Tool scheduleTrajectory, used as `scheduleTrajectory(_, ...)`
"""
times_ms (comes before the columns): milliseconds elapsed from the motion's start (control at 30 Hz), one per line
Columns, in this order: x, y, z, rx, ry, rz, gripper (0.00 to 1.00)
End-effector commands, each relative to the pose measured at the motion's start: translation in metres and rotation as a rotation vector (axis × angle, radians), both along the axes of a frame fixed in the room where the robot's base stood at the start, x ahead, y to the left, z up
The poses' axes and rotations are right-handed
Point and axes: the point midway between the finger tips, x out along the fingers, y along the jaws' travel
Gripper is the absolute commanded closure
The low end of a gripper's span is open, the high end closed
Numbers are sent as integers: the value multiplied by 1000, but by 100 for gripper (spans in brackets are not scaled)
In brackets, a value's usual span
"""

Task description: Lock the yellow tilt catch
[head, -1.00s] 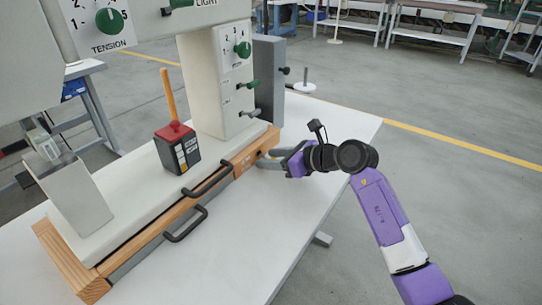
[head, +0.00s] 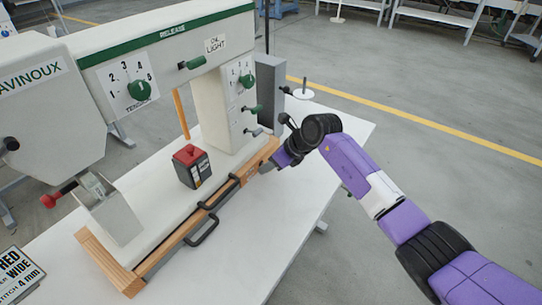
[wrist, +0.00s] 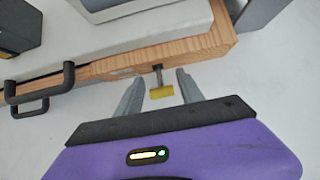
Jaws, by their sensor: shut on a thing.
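The yellow tilt catch (wrist: 162,91) is a short yellow bar on a dark stem that sticks out of the wooden edge of the machine base. In the wrist view it lies between the two grey fingers of my gripper (wrist: 161,79), and the gripper is shut on it. In the head view my gripper (head: 266,167) is at the far right end of the wooden rail (head: 205,215). There the catch is hidden.
Two black handles (head: 203,231) stick out from the rail, left of my gripper. A black box with a red top (head: 191,164) stands on the machine base. The white table (head: 300,190) is clear to the right of the rail. A grey block (head: 268,95) stands behind.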

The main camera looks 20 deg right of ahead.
Motion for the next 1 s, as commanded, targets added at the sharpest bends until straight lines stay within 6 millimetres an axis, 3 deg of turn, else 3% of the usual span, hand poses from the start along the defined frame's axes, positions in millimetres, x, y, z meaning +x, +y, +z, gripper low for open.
scheduleTrajectory(800,3,1,4,-65,86,-1,96)
scheduleTrajectory(833,3,1,4,-65,86,-1,53)
scheduleTrajectory(900,3,1,4,-65,86,-1,40)
scheduleTrajectory(1000,3,1,4,-65,86,-1,37)
